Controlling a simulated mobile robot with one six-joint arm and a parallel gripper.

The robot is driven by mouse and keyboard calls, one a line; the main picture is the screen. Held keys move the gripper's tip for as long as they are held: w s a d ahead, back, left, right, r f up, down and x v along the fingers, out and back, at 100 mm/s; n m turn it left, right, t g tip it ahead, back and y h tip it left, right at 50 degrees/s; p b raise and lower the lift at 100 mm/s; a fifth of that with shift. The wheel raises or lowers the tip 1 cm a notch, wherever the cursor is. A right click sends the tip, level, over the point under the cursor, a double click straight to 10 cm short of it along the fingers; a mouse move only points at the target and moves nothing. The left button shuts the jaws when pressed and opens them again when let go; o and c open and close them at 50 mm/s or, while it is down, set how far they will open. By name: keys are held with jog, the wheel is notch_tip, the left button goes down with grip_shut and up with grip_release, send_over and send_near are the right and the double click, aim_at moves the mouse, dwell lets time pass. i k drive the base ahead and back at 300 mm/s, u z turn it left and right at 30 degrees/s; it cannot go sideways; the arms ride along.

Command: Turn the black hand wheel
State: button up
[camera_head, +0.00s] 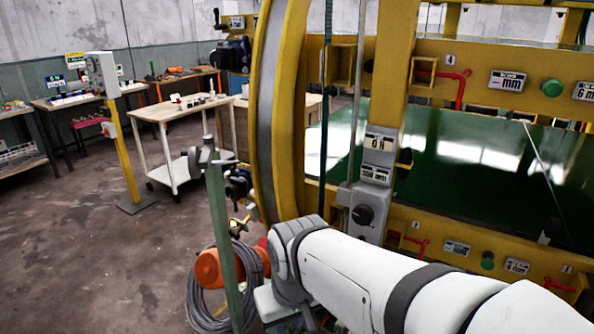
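My white arm reaches in from the lower right, and its elbow-like bend is in front of the yellow ring machine (290,110). Past the bend it points down toward the bottom edge. I cannot make out my gripper's fingers there. No black hand wheel shows clearly. A black round knob (363,215) is on the grey control box (374,185), above my arm.
Coiled grey cable (205,300) and an orange cylinder (210,268) lie close left of my arm. A yellow post (122,155) stands farther left. A wooden-topped cart (178,109) and workbenches are behind. The floor at left is mostly clear.

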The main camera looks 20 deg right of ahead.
aim_at(362, 214)
jog(key=u, duration=3.2)
jog(key=k, duration=1.05)
jog(key=z, duration=2.15)
